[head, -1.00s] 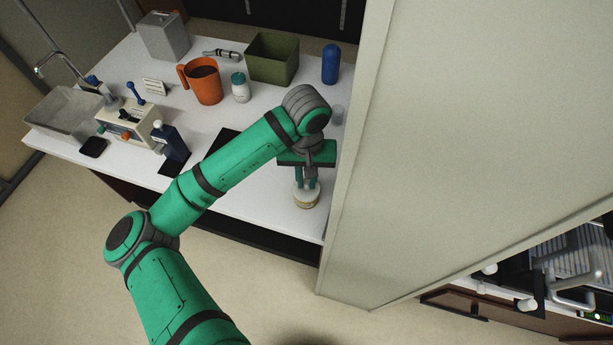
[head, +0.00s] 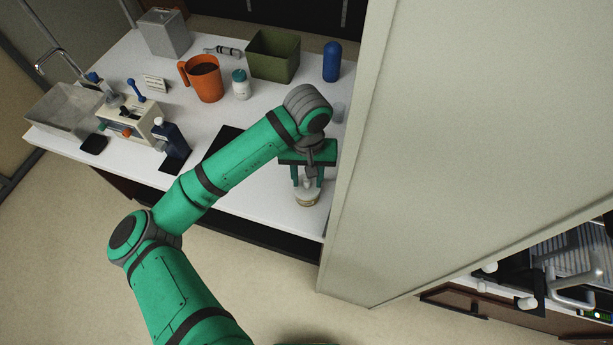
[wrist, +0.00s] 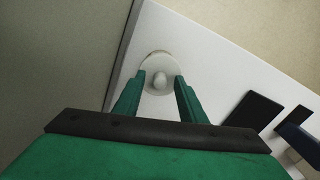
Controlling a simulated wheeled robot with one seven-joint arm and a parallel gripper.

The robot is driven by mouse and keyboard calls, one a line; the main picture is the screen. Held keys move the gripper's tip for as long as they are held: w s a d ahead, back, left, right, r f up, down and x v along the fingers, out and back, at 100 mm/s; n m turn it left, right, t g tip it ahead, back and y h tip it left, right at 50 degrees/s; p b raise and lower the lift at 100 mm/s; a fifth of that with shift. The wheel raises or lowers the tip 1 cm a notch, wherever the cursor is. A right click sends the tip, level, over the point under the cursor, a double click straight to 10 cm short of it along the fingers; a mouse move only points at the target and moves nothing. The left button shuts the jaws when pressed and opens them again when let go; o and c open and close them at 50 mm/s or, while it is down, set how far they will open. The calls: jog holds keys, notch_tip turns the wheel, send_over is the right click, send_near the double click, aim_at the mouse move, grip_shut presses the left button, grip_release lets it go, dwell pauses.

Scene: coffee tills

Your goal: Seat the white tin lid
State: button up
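The white tin lid (wrist: 157,68) with its round knob (wrist: 160,80) shows between and beyond my fingers in the wrist view. In the head view the lid (head: 307,187) is on top of a pale tin (head: 306,199) near the counter's front right corner. Whether it sits fully flush I cannot tell. My gripper (head: 307,181) is just above the lid, with its fingers spread apart on either side of the knob. In the wrist view the fingers (wrist: 156,84) are apart from the knob, with nothing between them gripped.
A tall pale wall (head: 450,130) stands close to the right of the tin. An orange jug (head: 205,85), a small white jar (head: 241,85), a green bin (head: 272,58) and a blue cylinder (head: 332,62) stand farther back. A dark mat (head: 222,140) lies left of my gripper.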

notch_tip(320, 180, up, 11)
jog(key=shift+f, duration=0.15)
dwell(0.4)
jog(key=shift+w, duration=0.1)
